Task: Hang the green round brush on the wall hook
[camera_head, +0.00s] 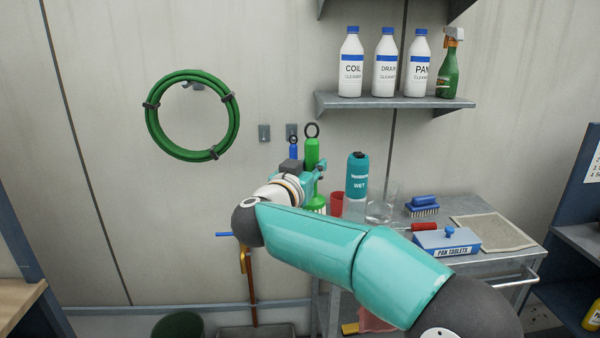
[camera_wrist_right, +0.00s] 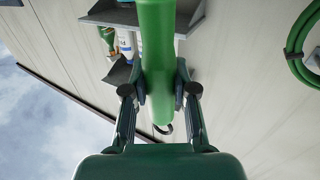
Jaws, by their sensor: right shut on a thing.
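The green round brush (camera_head: 312,151) is held upright by my right gripper (camera_head: 317,172), with its dark ring at the top and green bristles below the jaws. In the right wrist view, the fingers (camera_wrist_right: 158,90) close around the green handle (camera_wrist_right: 157,45). Two small grey hook plates are on the wall: a left one (camera_head: 264,133) with nothing on it, and a right one (camera_head: 291,130). A blue-handled brush (camera_head: 293,152) with a ring is just below the right plate. The green brush's ring appears right of that plate; its distance from the wall is unclear. My left gripper is out of view.
A green hose coil (camera_head: 236,125) hangs at left. A shelf (camera_head: 395,102) with white bottles and a green spray bottle is at upper right. Below, a metal cart (camera_head: 470,207) carries a teal bottle (camera_head: 357,176), a red cup (camera_head: 336,204), a glass, a scrub brush and a tablet box.

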